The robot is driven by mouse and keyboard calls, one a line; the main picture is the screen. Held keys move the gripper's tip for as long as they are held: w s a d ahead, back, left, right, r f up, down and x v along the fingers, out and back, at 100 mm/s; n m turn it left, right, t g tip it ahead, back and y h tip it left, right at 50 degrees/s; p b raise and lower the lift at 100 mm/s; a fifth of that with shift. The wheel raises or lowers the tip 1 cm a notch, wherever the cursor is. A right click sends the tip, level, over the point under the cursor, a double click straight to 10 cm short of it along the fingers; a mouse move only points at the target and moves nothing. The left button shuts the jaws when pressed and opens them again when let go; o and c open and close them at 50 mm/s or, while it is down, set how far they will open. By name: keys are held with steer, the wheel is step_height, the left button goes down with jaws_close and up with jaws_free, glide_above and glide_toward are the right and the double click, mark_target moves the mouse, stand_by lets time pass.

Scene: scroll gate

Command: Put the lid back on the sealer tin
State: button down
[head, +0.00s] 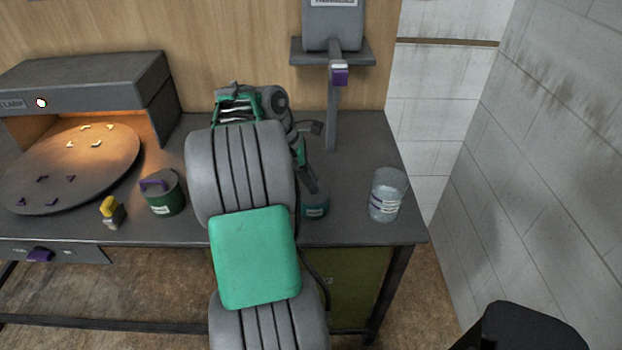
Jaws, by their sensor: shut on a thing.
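A teal tin (316,207) with a pale label stands on the bench, partly hidden behind my arm. My gripper (311,183) is low over this tin, its dark fingers pointing down at the tin's top. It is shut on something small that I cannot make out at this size. No separate lid shows clearly. A dark green tin (166,202) with a purple handle on top stands further left. The labels are too small to read, so I cannot tell by name which tin is the sealer.
A clear glass jar (386,195) stands right of my gripper near the bench's right edge. A yellow-topped small item (110,210) and a round turntable (70,170) under a lamp are at left. A grey post (333,115) with a purple part rises behind.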

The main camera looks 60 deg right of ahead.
steer(key=shift+s+a+f, duration=0.15)
steer(key=shift+a+f, duration=0.15)
steer(key=shift+f, duration=0.4)
steer(key=shift+r+p, duration=0.25)
steer(key=shift+p, duration=0.55)
steer(key=shift+d+r+p, duration=0.3)
steer(key=shift+r+p, duration=0.35)
steer(key=shift+p, duration=0.2)
stand_by(0.6)
steer(key=shift+a+f+p, duration=0.15)
steer(key=shift+p, duration=0.25)
steer(key=shift+p, duration=0.6)
stand_by(0.4)
stand_by(0.3)
steer(key=c, duration=1.1)
jaws_free()
steer(key=shift+o, duration=0.7)
